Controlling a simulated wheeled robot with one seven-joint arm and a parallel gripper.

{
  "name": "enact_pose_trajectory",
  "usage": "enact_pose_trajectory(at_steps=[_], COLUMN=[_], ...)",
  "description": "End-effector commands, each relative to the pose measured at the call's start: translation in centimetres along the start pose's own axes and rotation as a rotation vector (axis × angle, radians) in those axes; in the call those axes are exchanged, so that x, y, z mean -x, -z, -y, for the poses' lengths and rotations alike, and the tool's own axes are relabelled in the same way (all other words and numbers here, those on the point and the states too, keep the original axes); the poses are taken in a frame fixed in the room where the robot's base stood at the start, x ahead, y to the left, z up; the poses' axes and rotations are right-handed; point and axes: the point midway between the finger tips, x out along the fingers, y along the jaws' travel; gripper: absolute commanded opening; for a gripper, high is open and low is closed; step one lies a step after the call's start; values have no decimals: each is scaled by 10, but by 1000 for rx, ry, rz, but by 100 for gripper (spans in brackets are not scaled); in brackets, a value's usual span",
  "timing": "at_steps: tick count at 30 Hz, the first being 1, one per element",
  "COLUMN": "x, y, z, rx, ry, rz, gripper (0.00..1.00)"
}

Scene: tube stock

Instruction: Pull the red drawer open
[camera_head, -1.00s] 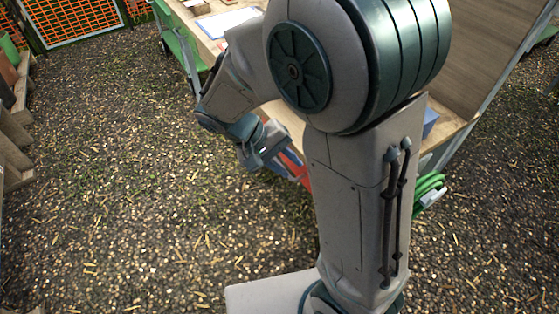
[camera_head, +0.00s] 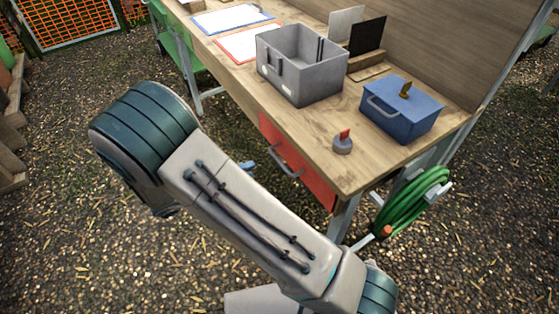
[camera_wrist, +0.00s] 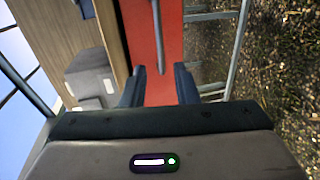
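The red drawer (camera_head: 318,184) sits under the front edge of the wooden workbench, its front close to flush with the bench. Its grey bar handle (camera_head: 286,165) shows on the front. In the wrist view the red drawer front (camera_wrist: 172,28) fills the upper middle, with the handle (camera_wrist: 160,42) running down it. My gripper (camera_wrist: 158,86) is open, with its two dark blue fingers apart and pointing at the drawer front. The handle lines up with the gap between the fingers, and nothing is gripped. In the head view my arm hides most of the gripper.
On the workbench (camera_head: 240,78) stand a grey bin (camera_head: 300,88), a blue box (camera_head: 385,122) and a small grey-and-red item (camera_head: 343,143). A green hose (camera_head: 408,207) hangs at the bench's right end. The gravel ground before the bench is open.

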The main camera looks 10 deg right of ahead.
Motion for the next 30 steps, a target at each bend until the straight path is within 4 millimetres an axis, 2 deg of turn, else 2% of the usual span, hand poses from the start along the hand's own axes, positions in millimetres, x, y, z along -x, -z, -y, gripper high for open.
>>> enact_pose_trajectory(at_steps=[3, 9, 15, 21, 29, 30], x=[-27, -70, -99, -110, -111, -111], y=[-1, -1, -1, -1, -1, -1], z=[-1, -1, 0, 0, 0, 0], rx=[2, 2, 1, 2, 2, 2], ry=[-3, -1, 0, 1, 1, 1], rz=[5, 5, 3, 1, 1, 1], gripper=[27, 27, 27, 27, 27, 16])
